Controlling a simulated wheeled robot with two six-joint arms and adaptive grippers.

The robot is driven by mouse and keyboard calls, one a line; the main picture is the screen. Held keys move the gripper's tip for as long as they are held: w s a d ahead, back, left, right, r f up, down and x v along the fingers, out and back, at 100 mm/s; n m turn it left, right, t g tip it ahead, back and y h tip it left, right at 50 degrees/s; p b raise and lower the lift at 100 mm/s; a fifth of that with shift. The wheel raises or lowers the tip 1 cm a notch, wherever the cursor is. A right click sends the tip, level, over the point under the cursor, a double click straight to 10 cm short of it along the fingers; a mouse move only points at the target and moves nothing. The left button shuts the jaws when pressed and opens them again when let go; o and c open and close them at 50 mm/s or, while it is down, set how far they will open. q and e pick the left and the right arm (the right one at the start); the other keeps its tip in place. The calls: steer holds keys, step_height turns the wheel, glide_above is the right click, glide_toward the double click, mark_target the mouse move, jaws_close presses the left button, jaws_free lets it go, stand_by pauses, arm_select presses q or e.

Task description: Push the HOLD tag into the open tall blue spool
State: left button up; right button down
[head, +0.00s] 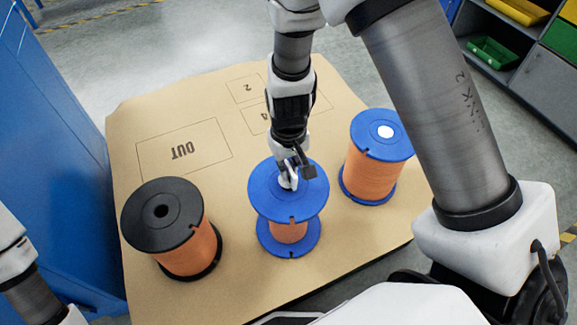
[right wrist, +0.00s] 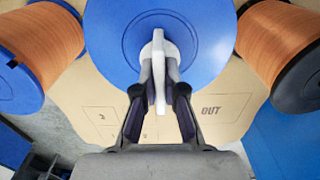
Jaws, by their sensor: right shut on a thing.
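My right gripper (head: 289,180) is over the top of the middle blue spool (head: 262,196), which is wound with orange. In the right wrist view the gripper (right wrist: 160,88) is shut on a white tag (right wrist: 158,52), seen nearly edge-on. The tag is over the middle of the blue top flange (right wrist: 115,35). The spool's hole is hidden behind tag and fingers, so I cannot tell how far in the tag reaches. No lettering shows on the tag. My left gripper is not in view; only part of my left arm shows.
Another blue spool (head: 368,135), with a white disc in its centre, stands to the right. A black-flanged orange spool (head: 185,205) with an open hole stands at the left.

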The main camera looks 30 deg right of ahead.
steer(key=shift+f, duration=0.15)
steer(key=shift+f+b, duration=0.85)
steer(key=shift+f, duration=0.2)
steer(key=shift+r, duration=0.1)
stand_by(0.4)
steer(key=c, duration=1.2)
jaws_free()
